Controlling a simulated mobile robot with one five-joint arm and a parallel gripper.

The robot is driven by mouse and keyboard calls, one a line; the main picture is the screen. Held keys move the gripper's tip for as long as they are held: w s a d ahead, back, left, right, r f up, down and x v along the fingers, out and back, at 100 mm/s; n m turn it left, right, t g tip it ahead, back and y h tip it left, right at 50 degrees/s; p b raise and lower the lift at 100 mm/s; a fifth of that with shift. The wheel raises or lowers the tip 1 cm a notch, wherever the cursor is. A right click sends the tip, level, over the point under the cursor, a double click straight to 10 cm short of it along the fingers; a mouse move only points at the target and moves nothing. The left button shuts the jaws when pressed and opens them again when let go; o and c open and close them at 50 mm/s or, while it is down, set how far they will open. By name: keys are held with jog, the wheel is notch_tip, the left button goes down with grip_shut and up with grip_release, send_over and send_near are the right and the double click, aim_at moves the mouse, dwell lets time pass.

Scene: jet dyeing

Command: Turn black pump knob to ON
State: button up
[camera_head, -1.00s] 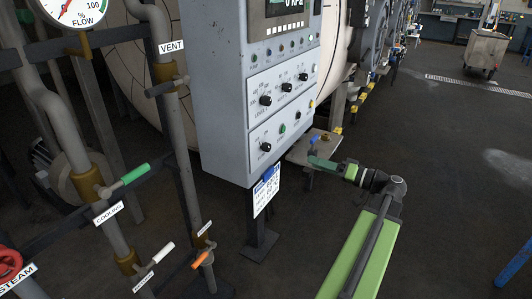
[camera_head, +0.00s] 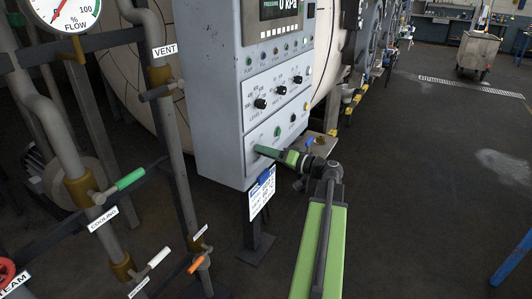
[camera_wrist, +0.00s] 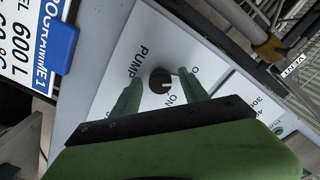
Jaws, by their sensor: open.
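The black pump knob (camera_wrist: 160,80) shows in the wrist view on a white panel, beside the lettering PUMP and ON. A second label beginning with O is partly covered by a finger. A pale mark shows on the knob, but I cannot tell exactly where it points. My gripper (camera_wrist: 161,88) is open, with one green finger on each side of the knob and a gap to it visible. In the head view my gripper (camera_head: 265,152) is at the lower part of the grey control box (camera_head: 215,100) and hides the pump knob.
Other black knobs (camera_head: 260,104) and a green button (camera_head: 278,131) sit above and beside my gripper. A blue clip with a white card (camera_head: 262,195) hangs below the box. Pipes with a green-handled valve (camera_head: 130,179) stand at left.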

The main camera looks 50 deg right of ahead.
jog(key=shift+c, duration=0.4)
grip_shut()
jog(key=shift+m, duration=6.9)
jog(key=shift+o, duration=0.4)
grip_release()
